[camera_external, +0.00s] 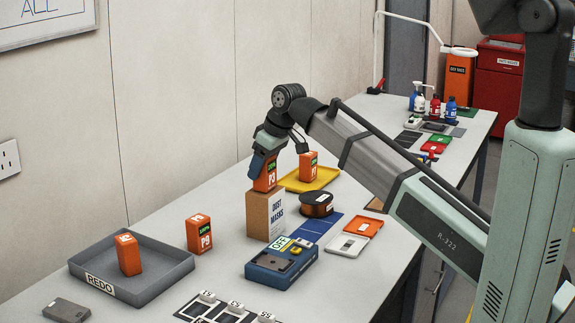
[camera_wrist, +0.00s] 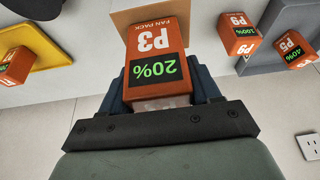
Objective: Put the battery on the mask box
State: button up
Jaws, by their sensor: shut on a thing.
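The orange battery marked P3 (camera_external: 266,178) stands upright at the top of the brown cardboard box marked DUST MASKS (camera_external: 263,214). In the wrist view the battery (camera_wrist: 158,40) shows a 20% display and sits between my fingers, with part of the box (camera_wrist: 122,18) behind it. My gripper (camera_external: 262,165) is above the box and shut on the battery. The battery's base appears to touch the box top or hover just over it; I cannot tell which.
Battery P9 (camera_external: 199,234) stands on the table left of the box. Another orange battery (camera_external: 128,254) is in the grey REDO tray (camera_external: 170,285). One more (camera_external: 308,167) is on the yellow tray (camera_external: 325,178) behind. A blue charger (camera_external: 281,266) lies in front.

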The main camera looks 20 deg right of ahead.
jog(key=shift+f, duration=0.1)
jog(key=o, duration=1.3)
jog(key=v, duration=1.2)
